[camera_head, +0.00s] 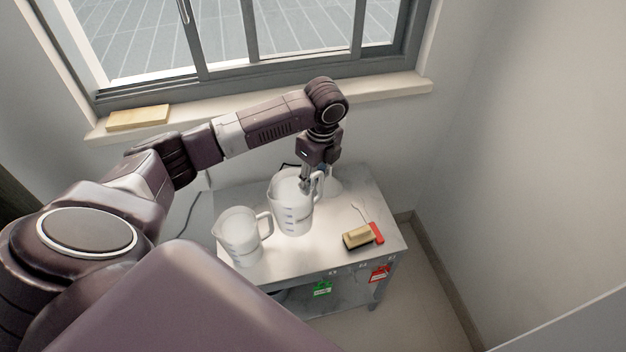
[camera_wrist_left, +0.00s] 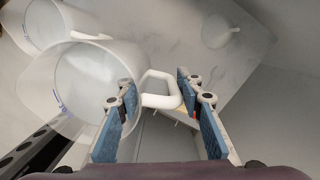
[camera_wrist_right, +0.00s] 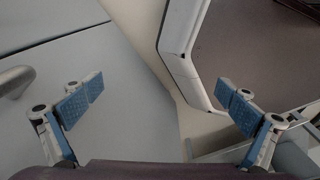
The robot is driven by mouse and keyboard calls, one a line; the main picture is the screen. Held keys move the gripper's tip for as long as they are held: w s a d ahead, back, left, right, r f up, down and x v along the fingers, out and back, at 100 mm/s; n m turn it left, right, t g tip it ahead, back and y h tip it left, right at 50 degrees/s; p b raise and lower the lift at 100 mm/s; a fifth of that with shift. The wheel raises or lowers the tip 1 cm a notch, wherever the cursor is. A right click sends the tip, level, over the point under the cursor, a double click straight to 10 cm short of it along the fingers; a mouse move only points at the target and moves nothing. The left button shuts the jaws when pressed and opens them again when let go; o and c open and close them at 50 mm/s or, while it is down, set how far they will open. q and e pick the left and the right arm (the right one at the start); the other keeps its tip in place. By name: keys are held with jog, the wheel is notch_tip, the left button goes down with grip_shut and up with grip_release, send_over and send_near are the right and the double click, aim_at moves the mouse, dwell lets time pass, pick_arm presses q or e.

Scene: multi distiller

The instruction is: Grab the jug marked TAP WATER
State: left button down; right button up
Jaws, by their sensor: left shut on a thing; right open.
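Two clear measuring jugs stand on a small table (camera_head: 317,255). My left gripper (camera_head: 309,183) is at the rear jug (camera_head: 292,215), on its right, handle side. In the left wrist view this jug (camera_wrist_left: 85,85) has its white handle between the fingers of my left gripper (camera_wrist_left: 157,92), which is shut on it. The other jug (camera_head: 240,238) stands front left, apart from the gripper; it also shows in the left wrist view (camera_wrist_left: 62,25). I cannot read TAP WATER on either jug. My right gripper (camera_wrist_right: 163,92) is open and empty, seen only in the right wrist view.
A yellowish block (camera_head: 357,237) and a red item (camera_head: 376,233) lie at the table's right. A green tag (camera_head: 321,289) and a red tag (camera_head: 380,273) hang at the front edge. A wall and window sill (camera_head: 300,101) stand behind. A yellowish block (camera_head: 138,118) lies on the sill.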

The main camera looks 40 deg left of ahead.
pick_arm(q)
notch_tip(320, 180, up, 9)
dwell(0.8)
jog(key=shift+r, duration=0.2)
